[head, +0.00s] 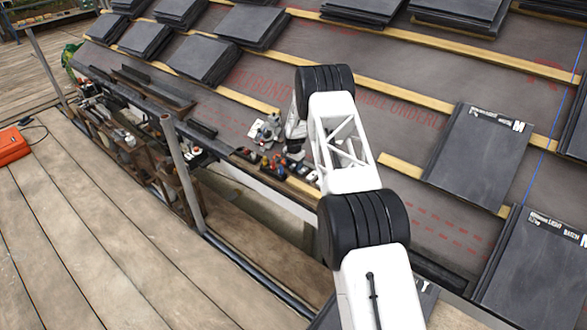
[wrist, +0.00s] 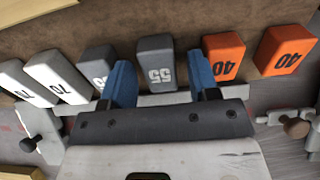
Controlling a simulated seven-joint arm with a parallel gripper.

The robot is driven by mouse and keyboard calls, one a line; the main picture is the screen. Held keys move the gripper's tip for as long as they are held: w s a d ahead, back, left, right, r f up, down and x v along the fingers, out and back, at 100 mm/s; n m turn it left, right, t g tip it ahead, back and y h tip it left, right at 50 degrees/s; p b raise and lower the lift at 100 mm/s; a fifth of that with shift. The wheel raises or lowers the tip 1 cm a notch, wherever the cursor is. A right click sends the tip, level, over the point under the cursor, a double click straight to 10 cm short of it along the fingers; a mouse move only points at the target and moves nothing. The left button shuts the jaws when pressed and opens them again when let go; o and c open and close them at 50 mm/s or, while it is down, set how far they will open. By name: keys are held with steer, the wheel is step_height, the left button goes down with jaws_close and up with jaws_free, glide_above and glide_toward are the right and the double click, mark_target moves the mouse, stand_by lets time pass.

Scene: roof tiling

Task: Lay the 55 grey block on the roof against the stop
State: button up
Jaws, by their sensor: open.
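A grey block marked 55 (wrist: 157,65) lies in a row of blocks in the wrist view. My gripper (wrist: 161,82) is open, with its blue fingers on either side of this block's near part; I cannot tell whether they touch it. A second grey block (wrist: 97,62) sits to its left, partly hidden by the left finger. In the head view my arm hides most of the gripper, and the blocks show only as small shapes. The roof (head: 390,118) slopes behind the arm. I cannot make out the stop.
White blocks marked 70 (wrist: 57,76) stand to the left, and orange blocks marked 40 (wrist: 225,58) to the right. Clamps (wrist: 298,128) flank the row. On the roof are wooden battens (head: 400,97) and stacked slates (head: 250,27). A bench with tools (head: 130,130) stands left.

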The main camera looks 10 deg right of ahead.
mark_target(294, 165)
steer(key=c, duration=0.9)
steer(key=shift+o, duration=0.2)
steer(key=shift+r, duration=2.5)
